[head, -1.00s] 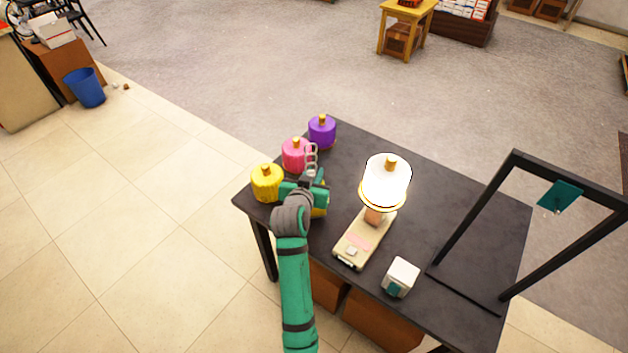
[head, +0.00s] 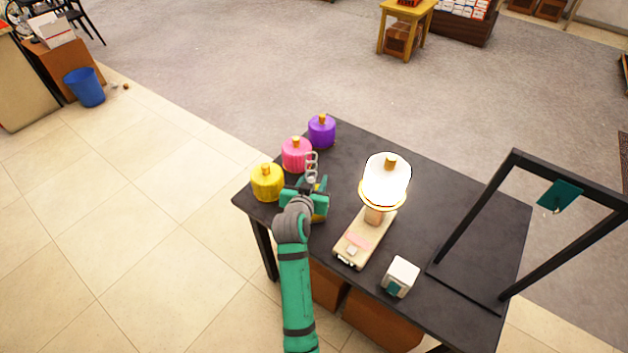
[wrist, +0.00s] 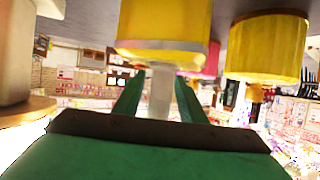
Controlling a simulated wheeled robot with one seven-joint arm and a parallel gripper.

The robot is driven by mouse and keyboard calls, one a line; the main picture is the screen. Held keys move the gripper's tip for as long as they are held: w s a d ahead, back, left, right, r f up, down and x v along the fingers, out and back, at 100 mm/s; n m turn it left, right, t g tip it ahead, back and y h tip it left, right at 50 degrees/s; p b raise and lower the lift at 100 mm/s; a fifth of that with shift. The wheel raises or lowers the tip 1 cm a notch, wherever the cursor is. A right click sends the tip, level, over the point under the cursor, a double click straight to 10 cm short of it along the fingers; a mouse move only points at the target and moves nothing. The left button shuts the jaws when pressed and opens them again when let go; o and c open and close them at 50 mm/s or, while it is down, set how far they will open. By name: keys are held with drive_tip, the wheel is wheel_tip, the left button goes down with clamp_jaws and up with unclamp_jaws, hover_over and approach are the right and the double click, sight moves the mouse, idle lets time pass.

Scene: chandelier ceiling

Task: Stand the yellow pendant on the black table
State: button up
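The black table (head: 430,205) fills the middle of the head view. My gripper (head: 311,192) is over its left part. In the wrist view my gripper (wrist: 160,95) has its green fingers on both sides of a pale stem of a yellow pendant (wrist: 165,25), apparently shut on it. In the head view this yellow pendant (head: 321,184) is mostly hidden by my gripper, and pale chain links (head: 311,163) show above it. I cannot tell whether its base touches the table. Another yellow pendant (head: 267,183) stands upright at the left corner; it also shows in the wrist view (wrist: 268,48).
A pink pendant (head: 296,155) and a purple pendant (head: 321,132) stand along the left edge. A lit lamp (head: 386,183) on a beige base (head: 363,241) is close right. A white block (head: 400,277) and a black frame (head: 462,215) with a teal piece (head: 560,195) stand farther right.

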drive_tip(key=v, duration=1.2)
drive_tip(key=s+f+n+y, duration=0.1)
drive_tip(key=s+f+n, duration=0.1)
drive_tip(key=s+f, duration=0.55)
drive_tip(key=s+f+n+y, duration=0.15)
drive_tip(key=s+f, duration=0.25)
drive_tip(key=s, duration=0.6)
drive_tip(key=s+d+r+t, duration=0.1)
drive_tip(key=s+r, duration=0.2)
drive_tip(key=s, duration=0.8)
drive_tip(key=s+d+r+t, duration=0.1)
drive_tip(key=s+r, duration=0.2)
drive_tip(key=s, duration=0.9)
drive_tip(key=shift+s+d+m+y, duration=0.15)
drive_tip(key=shift+s+m+y, duration=0.1)
drive_tip(key=shift+m+y, duration=0.1)
drive_tip(key=shift+c, duration=0.7)
drive_tip(key=shift+w, duration=0.15)
